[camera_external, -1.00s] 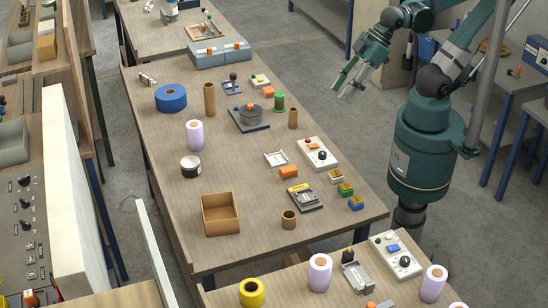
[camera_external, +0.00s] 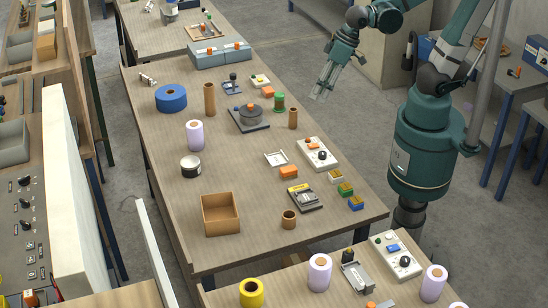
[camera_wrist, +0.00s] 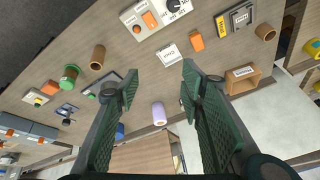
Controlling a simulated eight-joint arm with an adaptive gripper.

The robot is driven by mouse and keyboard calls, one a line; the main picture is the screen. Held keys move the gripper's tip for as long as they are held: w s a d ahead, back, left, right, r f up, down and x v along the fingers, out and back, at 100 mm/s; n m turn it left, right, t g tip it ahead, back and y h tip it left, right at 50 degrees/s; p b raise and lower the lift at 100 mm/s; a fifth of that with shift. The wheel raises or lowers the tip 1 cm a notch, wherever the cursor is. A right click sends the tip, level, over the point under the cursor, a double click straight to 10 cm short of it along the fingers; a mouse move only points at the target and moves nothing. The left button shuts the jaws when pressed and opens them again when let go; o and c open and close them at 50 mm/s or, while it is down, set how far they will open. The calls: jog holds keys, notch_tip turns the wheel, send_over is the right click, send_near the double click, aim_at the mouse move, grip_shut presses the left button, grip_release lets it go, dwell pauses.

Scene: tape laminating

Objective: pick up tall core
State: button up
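The tall core (camera_external: 210,98) is a brown cardboard tube standing upright on the table, between the blue tape roll (camera_external: 171,98) and the round grey fixture (camera_external: 250,117). I cannot make it out in the wrist view; my left finger may hide it. A mid-height brown core (camera_external: 293,118) stands by the green spool and also shows in the wrist view (camera_wrist: 98,57). A short core (camera_external: 289,219) stands near the front. My gripper (camera_external: 320,96) is in the air right of the tall core, near the table's right edge. In the wrist view my gripper (camera_wrist: 160,82) is open and empty.
A lilac roll (camera_external: 195,135) and a dark tape roll (camera_external: 190,166) stand in front of the tall core. A green spool (camera_external: 279,102), a switch panel (camera_external: 317,154) and an open brown box (camera_external: 220,214) are also on the table. The table's left-front strip is clear.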

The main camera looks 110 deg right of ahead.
aim_at(293, 110)
jog(key=d+f+m+g, duration=0.1)
jog(key=d+f+m, duration=0.3)
jog(key=d+f, duration=0.1)
jog(key=w+d+f+m+g+p, duration=0.1)
jog(key=d+f+m+g, duration=0.1)
jog(key=d+f+m, duration=0.2)
jog(key=w+d+f+m+g, duration=0.1)
jog(key=d+f+m, duration=0.3)
jog(key=d, duration=0.4)
jog(key=shift+d+f+m+g+y+p, duration=0.15)
jog(key=shift+d+f+m+y+p, duration=0.05)
jog(key=shift+f, duration=0.25)
jog(key=shift+d+f+m+g+y+p, duration=0.15)
jog(key=shift+d+f+m+y+p, duration=0.05)
jog(key=shift+f, duration=0.25)
jog(key=shift+s+d+f, duration=0.1)
jog(key=shift+d+f, duration=0.1)
jog(key=shift+f, duration=0.1)
jog(key=shift+f, duration=1.3)
jog(key=shift+d+f+b, duration=0.15)
jog(key=shift+f+b, duration=0.3)
jog(key=shift+f, duration=2.15)
